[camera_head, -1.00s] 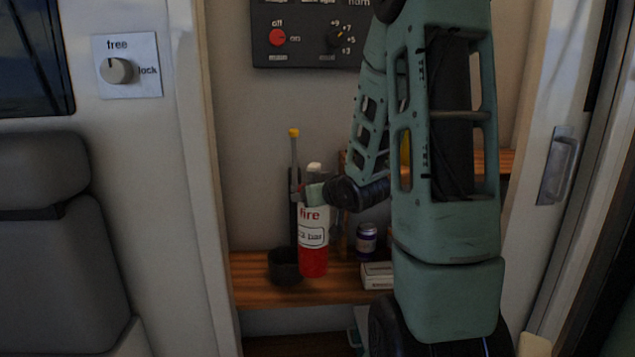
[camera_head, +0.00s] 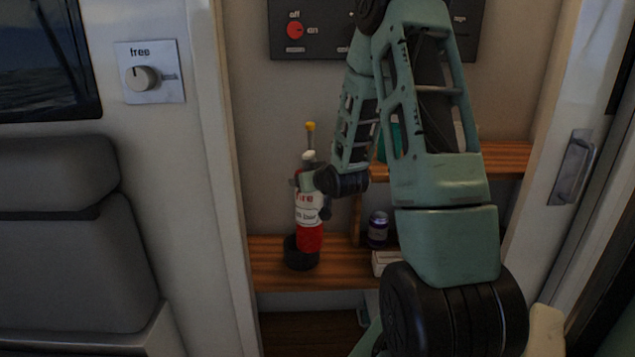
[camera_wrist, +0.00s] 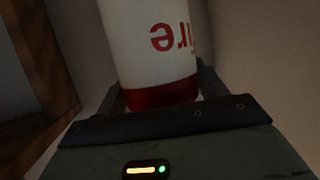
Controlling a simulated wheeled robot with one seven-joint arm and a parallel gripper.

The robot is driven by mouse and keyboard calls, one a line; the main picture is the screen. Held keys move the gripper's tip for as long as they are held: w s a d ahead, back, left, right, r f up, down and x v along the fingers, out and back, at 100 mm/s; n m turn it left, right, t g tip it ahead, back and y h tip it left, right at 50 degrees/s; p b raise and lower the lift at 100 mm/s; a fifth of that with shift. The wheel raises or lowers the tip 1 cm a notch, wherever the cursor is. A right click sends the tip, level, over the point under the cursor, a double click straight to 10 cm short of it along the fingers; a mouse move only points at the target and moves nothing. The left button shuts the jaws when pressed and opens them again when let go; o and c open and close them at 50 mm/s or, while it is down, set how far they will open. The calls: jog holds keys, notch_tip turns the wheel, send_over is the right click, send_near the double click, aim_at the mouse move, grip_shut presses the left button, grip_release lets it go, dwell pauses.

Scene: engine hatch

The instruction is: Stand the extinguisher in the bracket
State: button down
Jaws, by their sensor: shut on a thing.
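The extinguisher (camera_head: 309,222) is a red and white cylinder marked "fire", upright with a slight tilt in the head view. My gripper (camera_head: 308,182) is shut on its upper part. In the wrist view the extinguisher (camera_wrist: 150,45) fills the space between the fingers of my gripper (camera_wrist: 160,98). The bracket shows as a black round cup (camera_head: 301,255) on the wooden shelf, with a yellow-tipped post (camera_head: 310,128) rising behind. The extinguisher's lower end overlaps the cup from the head view; whether it is inside or in front, I cannot tell.
An upright divider and a higher shelf (camera_head: 505,158) lie to the right. A control panel (camera_head: 330,30) is on the wall above.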

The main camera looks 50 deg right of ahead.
jog(key=w, duration=0.4)
jog(key=shift+d+r, duration=0.2)
jog(key=shift+d, duration=0.1)
notch_tip(320, 180, down, 7)
jog(key=shift+w, duration=0.1)
dwell(0.4)
jog(key=shift+f, duration=0.1)
jog(key=shift+f, duration=0.15)
jog(key=shift+c, duration=0.8)
grip_release()
